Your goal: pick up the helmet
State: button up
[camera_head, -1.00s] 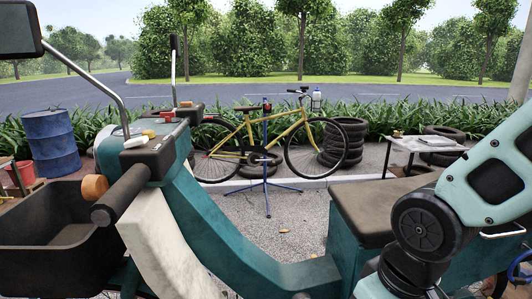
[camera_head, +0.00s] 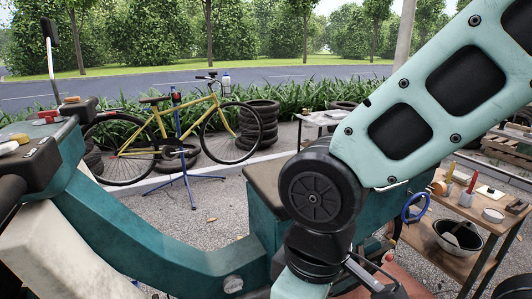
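I cannot make out a helmet for certain in the camera_head view. A dark, bowl-shaped thing (camera_head: 458,238) with a pale rim and something inside sits on the wooden workbench at the right; I cannot tell whether it is a bowl or an upturned helmet. My arm, pale teal with a large black joint, crosses the right half of the view and hides part of the scene behind it. My gripper does not show clearly in this view, so I cannot see what it holds.
A teal scooter (camera_head: 150,232) with a brown seat fills the left and centre foreground. A yellow bicycle (camera_head: 150,140) stands on a blue stand, with stacked tyres (camera_head: 257,125) beside it. The workbench (camera_head: 425,238) carries a red-handled tool in a cup and a blue ring.

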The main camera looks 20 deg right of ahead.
aim_at(463, 238)
jog(key=z, duration=1.9)
jog(key=i+l+u, duration=0.1)
jog(key=i+l, duration=0.2)
jog(key=i+l+u, duration=0.15)
jog(key=i+l, duration=0.15)
jog(key=i+l+u, duration=0.1)
jog(key=i+l, duration=0.25)
jog(key=i+l+u, duration=0.15)
jog(key=i+l, duration=0.15)
jog(key=i+l+u, duration=0.1)
jog(key=i+l, duration=0.15)
jog(key=l, duration=0.2)
jog(key=i+l+u, duration=0.15)
jog(key=i+l, duration=0.15)
jog(key=l, duration=0.15)
jog(key=i+l+u, duration=0.1)
jog(key=l, duration=0.35)
jog(key=i, duration=0.1)
